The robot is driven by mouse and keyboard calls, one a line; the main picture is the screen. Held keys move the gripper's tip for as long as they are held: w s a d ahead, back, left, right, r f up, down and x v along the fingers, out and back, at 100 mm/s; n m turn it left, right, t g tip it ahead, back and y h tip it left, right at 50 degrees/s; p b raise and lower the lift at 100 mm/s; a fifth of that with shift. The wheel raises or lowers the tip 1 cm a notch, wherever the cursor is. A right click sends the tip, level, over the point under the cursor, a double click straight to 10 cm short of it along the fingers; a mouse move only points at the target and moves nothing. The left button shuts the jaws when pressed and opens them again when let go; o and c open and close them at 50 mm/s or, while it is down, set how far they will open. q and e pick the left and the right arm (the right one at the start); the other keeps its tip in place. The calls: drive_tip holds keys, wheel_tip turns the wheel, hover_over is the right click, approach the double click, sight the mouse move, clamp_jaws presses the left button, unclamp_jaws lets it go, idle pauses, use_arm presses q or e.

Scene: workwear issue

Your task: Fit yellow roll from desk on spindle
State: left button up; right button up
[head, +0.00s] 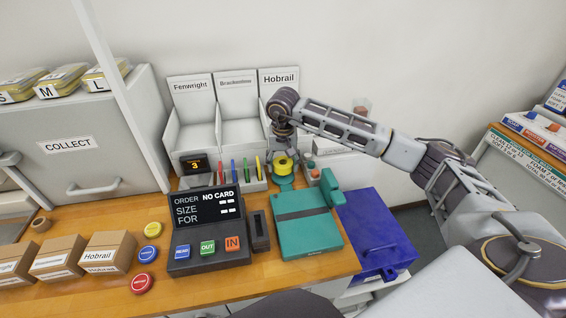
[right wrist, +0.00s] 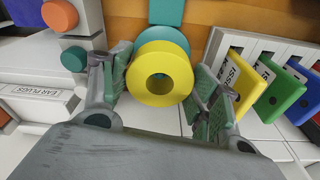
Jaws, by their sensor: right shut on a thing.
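The yellow roll (head: 284,165) is below my right gripper (head: 284,150), at the back of the desk near the pens. In the right wrist view the yellow roll (right wrist: 176,92) sits between the two fingers, which are shut on it, its round hole facing the camera. A teal disc (right wrist: 154,48) lies just behind the roll, and a teal base (head: 285,184) shows under it in the head view. I cannot tell whether the roll is around a spindle; no spindle post is visible. My left gripper is not in view.
Colored pens or tags (head: 246,168) stand in a rack close left of the roll. A teal device (head: 306,232), an order terminal (head: 206,230) and a blue box (head: 376,232) are in front. A box with orange and teal knobs (right wrist: 62,18) is close by on the other side.

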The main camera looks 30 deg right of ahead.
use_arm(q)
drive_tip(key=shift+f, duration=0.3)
use_arm(e)
drive_tip(key=shift+f, duration=0.4)
use_arm(q)
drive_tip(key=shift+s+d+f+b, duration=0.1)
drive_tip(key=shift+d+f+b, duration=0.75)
drive_tip(key=shift+b, duration=0.2)
use_arm(e)
drive_tip(key=shift+f, duration=1.05)
drive_tip(key=o, duration=1.1)
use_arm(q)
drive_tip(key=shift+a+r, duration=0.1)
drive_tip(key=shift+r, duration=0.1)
use_arm(e)
drive_tip(key=shift+r, duration=0.2)
